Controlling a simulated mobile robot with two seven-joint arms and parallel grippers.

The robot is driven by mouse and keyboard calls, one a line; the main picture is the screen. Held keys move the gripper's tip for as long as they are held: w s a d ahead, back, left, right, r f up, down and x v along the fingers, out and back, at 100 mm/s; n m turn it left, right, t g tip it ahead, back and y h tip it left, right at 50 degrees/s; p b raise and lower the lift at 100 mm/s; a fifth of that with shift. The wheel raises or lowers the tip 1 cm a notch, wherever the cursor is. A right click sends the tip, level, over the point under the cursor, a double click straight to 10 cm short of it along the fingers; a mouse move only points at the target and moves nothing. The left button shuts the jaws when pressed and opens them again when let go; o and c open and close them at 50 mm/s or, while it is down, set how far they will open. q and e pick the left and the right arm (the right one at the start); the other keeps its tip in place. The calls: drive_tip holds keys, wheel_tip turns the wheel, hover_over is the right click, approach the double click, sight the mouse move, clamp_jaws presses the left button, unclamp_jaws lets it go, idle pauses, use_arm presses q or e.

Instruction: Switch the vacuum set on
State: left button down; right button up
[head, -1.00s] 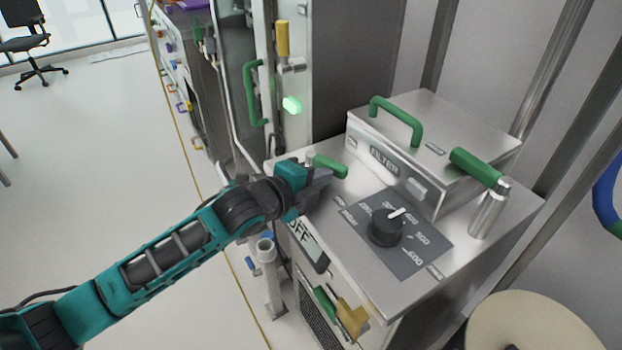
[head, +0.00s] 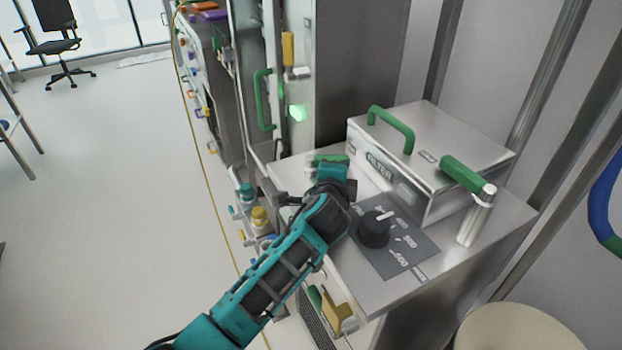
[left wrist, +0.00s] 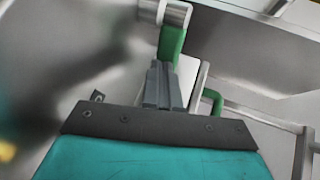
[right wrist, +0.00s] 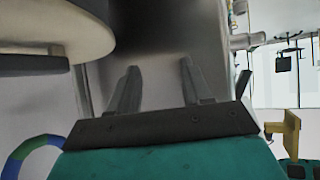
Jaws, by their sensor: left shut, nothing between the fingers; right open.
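The vacuum set is a grey metal cabinet (head: 365,295) with a black dial (head: 375,229) on a dark scale plate, its white pointer towards the back. A small green-handled lever (head: 331,158) lies at the far left corner of its top. My left gripper (head: 333,173) is beside this lever in the head view, its fingers largely hidden. In the left wrist view, its shut, empty fingers (left wrist: 163,75) point at a green handle (left wrist: 172,42) on a metal pivot; I cannot tell whether they touch. The OFF display is hidden behind my arm. My right gripper (right wrist: 157,72) is open and empty.
A metal filter box (head: 435,150) with green handles stands on the cabinet's back half. A tall steel unit with a lit green lamp (head: 298,113) stands behind. A pale round-topped thing (head: 520,330) is at the lower right. Floor at left is clear.

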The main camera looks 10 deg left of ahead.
use_arm(q)
drive_tip(key=shift+w+d+r+p, duration=0.15)
drive_tip(key=shift+w+d+p, duration=0.3)
drive_tip(key=shift+w, duration=0.3)
drive_tip(key=shift+w+p, duration=0.3)
drive_tip(key=shift+w, duration=0.55)
